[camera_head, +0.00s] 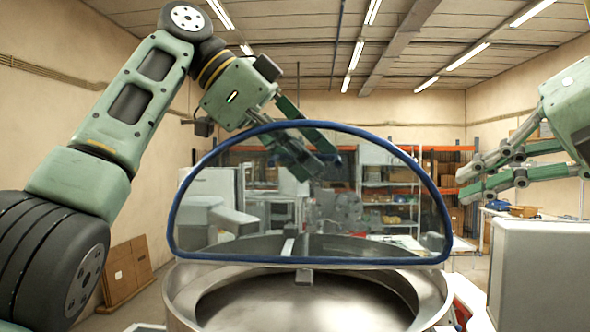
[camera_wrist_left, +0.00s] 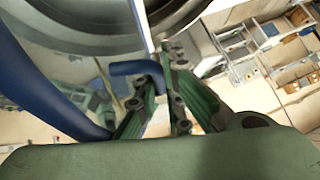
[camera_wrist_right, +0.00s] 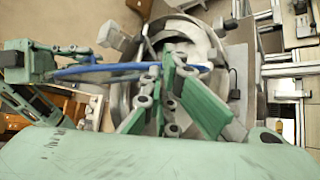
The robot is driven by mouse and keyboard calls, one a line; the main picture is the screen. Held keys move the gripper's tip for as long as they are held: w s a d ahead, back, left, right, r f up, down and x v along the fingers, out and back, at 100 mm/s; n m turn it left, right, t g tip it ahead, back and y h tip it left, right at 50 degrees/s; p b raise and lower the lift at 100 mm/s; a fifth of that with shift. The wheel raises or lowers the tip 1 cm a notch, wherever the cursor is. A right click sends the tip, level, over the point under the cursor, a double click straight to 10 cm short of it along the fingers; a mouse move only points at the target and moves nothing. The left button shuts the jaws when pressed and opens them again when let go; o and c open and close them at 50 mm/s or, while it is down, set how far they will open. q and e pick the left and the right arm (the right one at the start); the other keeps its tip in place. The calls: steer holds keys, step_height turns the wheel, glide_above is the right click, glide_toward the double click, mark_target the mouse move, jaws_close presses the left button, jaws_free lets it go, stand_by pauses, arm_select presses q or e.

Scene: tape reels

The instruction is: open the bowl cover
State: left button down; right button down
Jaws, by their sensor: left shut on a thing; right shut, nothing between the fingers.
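The bowl cover (camera_head: 400,222) is a clear half-round pane with a blue rim. It stands raised, nearly upright, above the round metal bowl (camera_head: 182,295), its straight lower edge across the bowl. The near part of the bowl is uncovered. My left gripper (camera_head: 322,163) is at the cover's upper part, partly seen through the pane. In the left wrist view its fingers (camera_wrist_left: 168,75) are shut on a blue handle (camera_wrist_left: 135,68) of the cover. My right gripper (camera_head: 468,183) is shut and empty, to the right of the cover. In the right wrist view its fingers (camera_wrist_right: 165,70) overlap the bowl in the picture.
A light grey machine body (camera_head: 540,275) stands right of the bowl. Shelves with orange beams (camera_head: 440,150) are at the back wall. Brown boards (camera_head: 127,270) lean on the left wall. There is open air between the cover and my right gripper.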

arm_select(q)
steer(key=shift+w+a+r, duration=0.1)
steer(key=shift+w, duration=0.15)
steer(key=shift+s, duration=0.1)
arm_select(e)
steer(key=s+a+r+n+t+h, duration=0.15)
steer(key=s+a+h, duration=0.25)
steer(key=s+a, duration=0.6)
steer(key=s+a+r+n+t+h, duration=0.1)
steer(key=s+a+r+n+h, duration=0.25)
steer(key=a, duration=0.95)
steer(key=m, duration=0.2)
glide_toward(295, 169)
steer(key=shift+h, duration=0.25)
steer(key=shift+w+f, duration=0.5)
steer(key=shift+f, duration=0.3)
steer(key=shift+w+f, duration=0.5)
steer(key=shift+f, duration=0.25)
steer(key=shift+w+f, duration=0.5)
steer(key=shift+f, duration=0.3)
steer(key=shift+w, duration=0.1)
